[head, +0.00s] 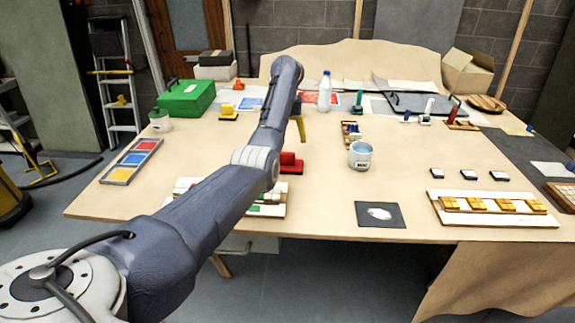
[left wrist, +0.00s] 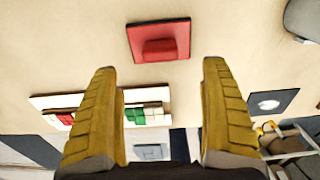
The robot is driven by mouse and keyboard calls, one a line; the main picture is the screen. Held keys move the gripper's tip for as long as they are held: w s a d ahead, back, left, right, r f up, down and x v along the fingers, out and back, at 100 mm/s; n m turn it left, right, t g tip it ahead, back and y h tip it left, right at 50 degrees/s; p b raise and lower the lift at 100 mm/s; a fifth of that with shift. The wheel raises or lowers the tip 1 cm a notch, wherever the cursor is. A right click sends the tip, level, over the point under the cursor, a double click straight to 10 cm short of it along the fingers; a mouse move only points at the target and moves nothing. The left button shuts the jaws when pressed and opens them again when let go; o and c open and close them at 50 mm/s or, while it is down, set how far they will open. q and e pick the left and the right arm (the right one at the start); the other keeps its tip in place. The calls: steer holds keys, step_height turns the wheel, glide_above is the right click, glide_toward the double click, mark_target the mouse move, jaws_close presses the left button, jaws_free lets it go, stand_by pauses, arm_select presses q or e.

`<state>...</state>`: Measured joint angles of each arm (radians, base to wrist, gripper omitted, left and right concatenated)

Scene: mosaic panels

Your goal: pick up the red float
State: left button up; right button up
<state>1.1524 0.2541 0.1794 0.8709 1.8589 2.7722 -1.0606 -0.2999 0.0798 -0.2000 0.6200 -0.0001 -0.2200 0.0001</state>
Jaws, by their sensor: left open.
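The red float (head: 290,163) lies on the table in the head view, partly hidden behind my left arm. It is a flat red plate with a raised red block handle on top. In the left wrist view the float (left wrist: 160,48) is at the top middle, beyond the fingertips. My left gripper (left wrist: 159,66) is open, with its two yellow fingers wide apart and nothing between them. In the head view my left gripper (head: 301,138) is mostly hidden behind the arm, above the table near the float. My right gripper is not in view.
A white panel (left wrist: 45,102) with red, white and green tiles lies beside the float, nearer the table's front edge. A grey-white bucket (head: 361,156) stands right of the float. A dark square (head: 362,216) with a white patch lies at the front. Bare table surrounds the float.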

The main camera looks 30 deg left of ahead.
mark_target(288, 153)
arm_select(q)
steer(key=shift+f, duration=3.8)
steer(key=c, duration=1.5)
